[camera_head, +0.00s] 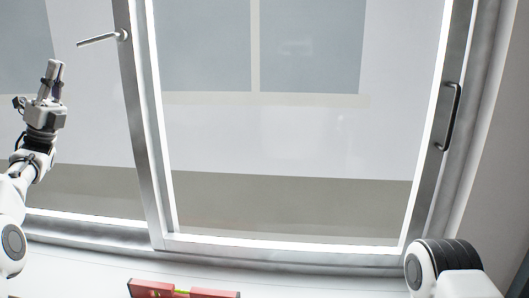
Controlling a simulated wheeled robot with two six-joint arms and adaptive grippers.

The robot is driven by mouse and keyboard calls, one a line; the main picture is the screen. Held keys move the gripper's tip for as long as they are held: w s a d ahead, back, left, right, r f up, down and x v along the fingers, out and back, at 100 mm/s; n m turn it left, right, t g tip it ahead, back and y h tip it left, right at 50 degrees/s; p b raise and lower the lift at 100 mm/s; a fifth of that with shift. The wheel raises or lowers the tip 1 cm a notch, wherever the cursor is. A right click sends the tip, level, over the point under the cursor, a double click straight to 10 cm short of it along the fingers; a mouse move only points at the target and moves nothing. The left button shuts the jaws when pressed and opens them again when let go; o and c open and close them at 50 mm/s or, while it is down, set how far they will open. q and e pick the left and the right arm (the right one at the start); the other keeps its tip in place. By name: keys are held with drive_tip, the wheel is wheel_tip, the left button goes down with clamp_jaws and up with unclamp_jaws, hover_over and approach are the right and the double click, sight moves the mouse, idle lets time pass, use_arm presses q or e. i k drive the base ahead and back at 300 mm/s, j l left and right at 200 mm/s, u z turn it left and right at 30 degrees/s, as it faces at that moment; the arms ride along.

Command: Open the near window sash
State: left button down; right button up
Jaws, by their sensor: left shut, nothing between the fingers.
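The window fills the head view. A framed sash (407,210) takes up the middle and right, with a dark vertical bar handle (450,118) on its right stile. A second sash on the left has a grey stile (135,100) with a light lever handle (100,39) near its top, pointing left. I cannot tell for certain which sash is the near one. My left gripper (56,68) is shut and empty, pointing up, left of and below the lever handle and apart from it. Part of my right arm (440,268) shows at the lower right; its gripper is out of view.
A red spirit level (208,293) lies on the white sill (75,262) at the bottom middle. A plain wall (505,150) stands right of the window frame. Behind the glass is a pale building front with grey panels (205,45).

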sight(445, 93)
drive_tip(key=k, duration=0.85)
